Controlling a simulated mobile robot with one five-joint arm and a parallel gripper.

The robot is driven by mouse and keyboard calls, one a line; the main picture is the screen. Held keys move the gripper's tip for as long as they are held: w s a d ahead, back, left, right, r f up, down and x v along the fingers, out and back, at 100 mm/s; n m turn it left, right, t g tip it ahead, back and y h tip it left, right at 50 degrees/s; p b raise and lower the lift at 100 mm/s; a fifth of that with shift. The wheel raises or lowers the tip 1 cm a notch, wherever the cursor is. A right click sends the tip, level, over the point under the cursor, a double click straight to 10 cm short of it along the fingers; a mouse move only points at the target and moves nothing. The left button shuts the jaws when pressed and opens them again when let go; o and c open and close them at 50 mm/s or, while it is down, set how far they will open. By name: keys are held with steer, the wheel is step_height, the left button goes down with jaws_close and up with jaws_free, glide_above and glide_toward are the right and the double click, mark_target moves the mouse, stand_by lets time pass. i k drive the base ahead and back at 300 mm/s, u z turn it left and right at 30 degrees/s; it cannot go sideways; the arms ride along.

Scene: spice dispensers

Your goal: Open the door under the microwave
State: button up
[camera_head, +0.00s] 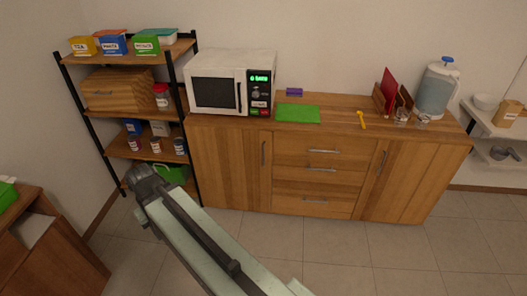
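The white microwave (231,83) stands on the left end of the wooden cabinet's countertop. Under it is a wooden cabinet door (228,165) with an upright metal handle (263,153) near its right edge. The door looks shut. My gripper (140,180) is at the far end of my arm, left of the door and in front of the shelf's lower part in the picture. It appears apart from the door and its handle. Its fingers are small and dark, so I cannot tell whether they are open. My arm hides some floor.
A dark-framed shelf (183,104) with boxes and jars stands just left of the cabinet. Drawers (318,180) and another door (403,182) lie to the right. A low wooden cabinet (52,252) is at lower left. The tiled floor (330,245) before the cabinet is clear.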

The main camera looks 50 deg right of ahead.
mark_target(232, 166)
steer(key=i, duration=0.85)
steer(key=u, duration=0.05)
